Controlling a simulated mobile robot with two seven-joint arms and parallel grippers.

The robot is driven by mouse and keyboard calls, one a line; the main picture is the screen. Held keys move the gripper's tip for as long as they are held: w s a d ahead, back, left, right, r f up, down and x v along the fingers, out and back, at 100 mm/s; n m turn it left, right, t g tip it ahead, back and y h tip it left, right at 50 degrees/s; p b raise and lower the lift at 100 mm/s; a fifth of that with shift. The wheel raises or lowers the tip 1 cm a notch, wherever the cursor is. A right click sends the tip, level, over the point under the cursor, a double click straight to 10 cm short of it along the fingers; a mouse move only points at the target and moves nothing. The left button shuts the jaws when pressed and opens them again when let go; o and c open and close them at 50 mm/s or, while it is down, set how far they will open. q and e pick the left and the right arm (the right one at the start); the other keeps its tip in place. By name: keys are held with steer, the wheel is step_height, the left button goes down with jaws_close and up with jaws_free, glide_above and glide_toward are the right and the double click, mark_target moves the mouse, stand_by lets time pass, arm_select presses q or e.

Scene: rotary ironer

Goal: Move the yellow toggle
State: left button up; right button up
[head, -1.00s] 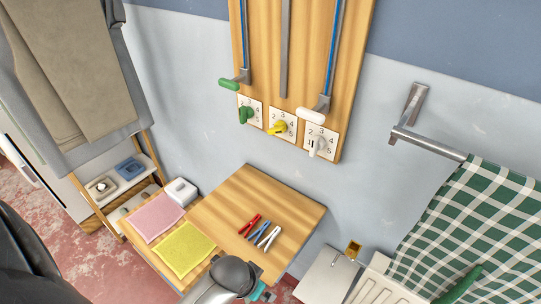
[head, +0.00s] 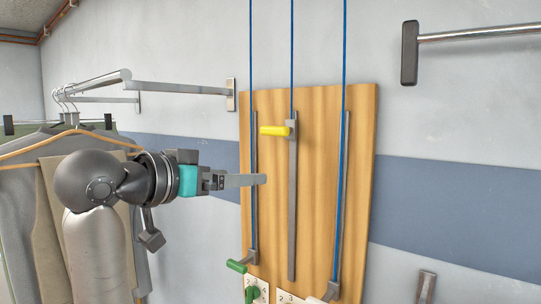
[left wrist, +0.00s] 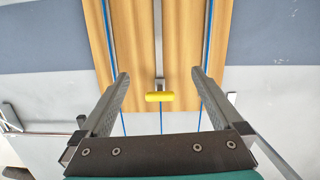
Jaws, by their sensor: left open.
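The yellow handle (head: 275,130) sits on a grey slider high on the middle rail (head: 292,215) of the wooden board, with a blue cord above it. My left gripper (head: 262,180) comes in from the left and is in front of the board, a little below the yellow handle in the head view. In the left wrist view my left gripper (left wrist: 160,73) is open and empty. The yellow handle (left wrist: 159,97) shows in the gap between its fingers there, apart from both. My right gripper is not in view.
The green handle (head: 236,266) and the white handle (head: 318,300) are low on the side rails. A green knob (head: 252,294) sits on a dial plate below. Clothes (head: 20,185) hang at the left. A wall bar (head: 475,33) sticks out at upper right.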

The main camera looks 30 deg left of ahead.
arm_select(q)
steer(key=t, duration=0.2)
glide_toward(271, 130)
steer(key=shift+m, duration=0.4)
steer(key=w+p, duration=0.1)
steer(key=w, duration=0.2)
steer(key=w+p, duration=0.1)
steer(key=w, duration=0.2)
steer(key=w+p, duration=0.1)
steer(key=w, duration=0.2)
steer(key=shift+w+d, duration=0.2)
steer(key=shift+d, duration=0.2)
jaws_close()
